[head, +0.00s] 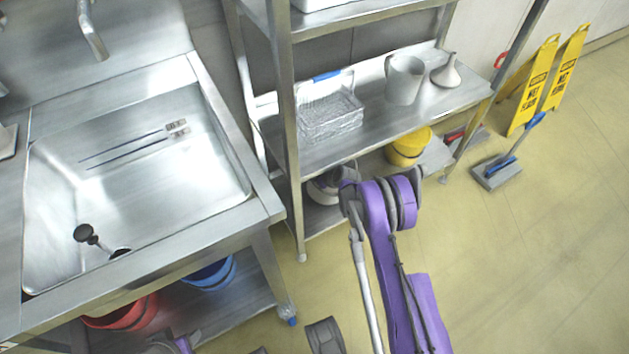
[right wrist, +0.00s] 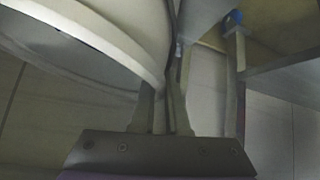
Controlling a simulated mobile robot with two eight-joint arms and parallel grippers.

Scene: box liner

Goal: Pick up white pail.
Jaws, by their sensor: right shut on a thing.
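The white pail (head: 320,190) stands low on the bottom level of the metal rack, mostly hidden behind the rack post and my right arm. In the right wrist view, a large pale curved wall and rim of the pail (right wrist: 115,45) fill the upper left. My right gripper (right wrist: 172,85) is shut on the pail at its edge; which part lies between the fingers is hard to tell. In the head view, my right fingers are hidden behind my purple wrist. My left gripper cannot be made out.
A yellow pail (head: 409,147) stands further right on the bottom shelf. Above are a wire basket (head: 330,112), a jug (head: 404,80) and a funnel (head: 446,72). A rack post (head: 288,150) stands close left. Blue (head: 212,275) and red (head: 122,314) buckets sit under the sink.

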